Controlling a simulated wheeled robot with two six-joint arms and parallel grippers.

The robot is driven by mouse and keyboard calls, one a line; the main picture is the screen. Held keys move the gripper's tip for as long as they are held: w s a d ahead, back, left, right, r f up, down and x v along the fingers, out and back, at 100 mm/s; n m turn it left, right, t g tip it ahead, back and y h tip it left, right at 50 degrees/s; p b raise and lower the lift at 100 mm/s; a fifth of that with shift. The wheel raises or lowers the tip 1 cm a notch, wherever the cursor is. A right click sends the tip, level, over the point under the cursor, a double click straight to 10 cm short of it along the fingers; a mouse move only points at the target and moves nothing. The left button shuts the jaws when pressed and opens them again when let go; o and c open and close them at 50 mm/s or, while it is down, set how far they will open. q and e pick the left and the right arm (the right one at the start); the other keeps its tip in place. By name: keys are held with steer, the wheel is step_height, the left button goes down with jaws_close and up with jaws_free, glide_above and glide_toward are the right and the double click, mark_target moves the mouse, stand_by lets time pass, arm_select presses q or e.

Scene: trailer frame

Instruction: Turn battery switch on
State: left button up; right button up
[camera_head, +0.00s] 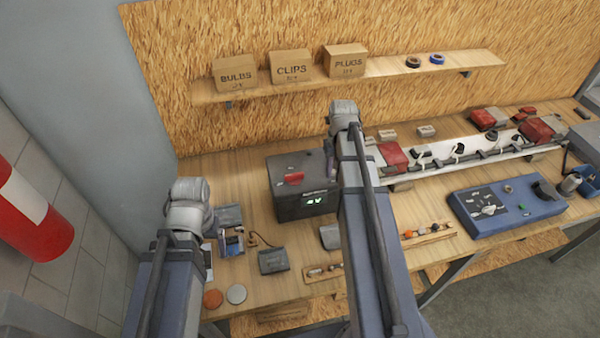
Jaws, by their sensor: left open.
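The battery box (300,205) is a dark grey case in the middle of the bench. My left gripper's fingertips are hard to make out beside the arm's end. My right arm (365,230) rises across the view just right of the box and covers its right edge. My right gripper is hidden behind that arm. Nothing is seen touching the switch.
Small dark cases and parts (273,260) lie in front of the box. A blue panel (505,205) and a long white rail (460,155) with red lamps stand to the right. A shelf (440,66) with labelled cartons is above. A red-white cylinder (35,215) is at left.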

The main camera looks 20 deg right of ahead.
steer(key=shift+s+d, duration=0.1)
steer(key=shift+r+p, duration=0.55)
steer(key=shift+p, duration=0.05)
step_height(320, 180, up, 5)
steer(key=p, duration=0.4)
steer(key=shift+p, duration=0.4)
